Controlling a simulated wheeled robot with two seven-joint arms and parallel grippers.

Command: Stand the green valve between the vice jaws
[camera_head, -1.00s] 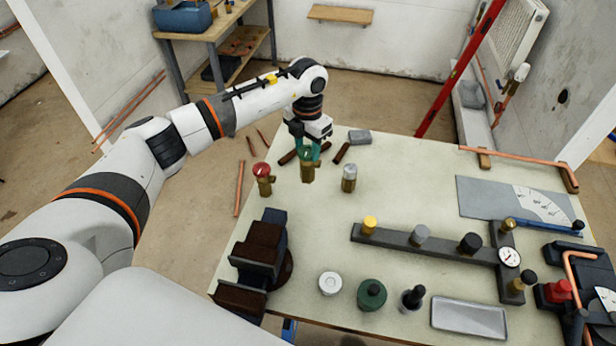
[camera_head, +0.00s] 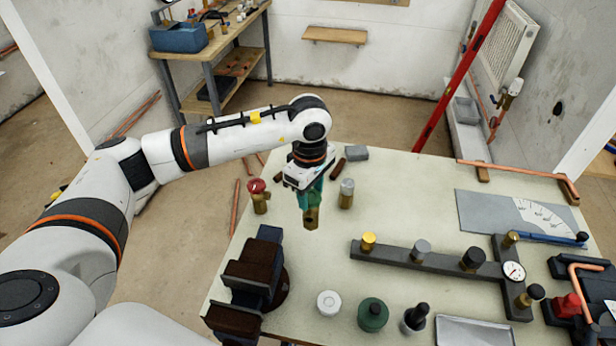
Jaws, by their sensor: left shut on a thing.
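My left gripper (camera_head: 311,192) is shut on the green valve (camera_head: 311,217), a brass-bodied piece whose green top is mostly hidden by the fingers. It hangs upright or nearly so above the table, between the red-capped valve and the grey-capped valve. The vice (camera_head: 252,272) stands at the table's left edge, with brown jaws and a dark blue body. Its jaws are apart with a gap between them, and nothing shows in the gap. The held valve is behind and to the right of the vice. My right gripper is not in view.
A red-capped valve (camera_head: 258,196) and a grey-capped valve (camera_head: 346,193) stand close on either side. A dark manifold bar (camera_head: 430,257) with coloured caps lies to the right. A white round piece (camera_head: 329,303) and a green round pot (camera_head: 372,314) stand right of the vice.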

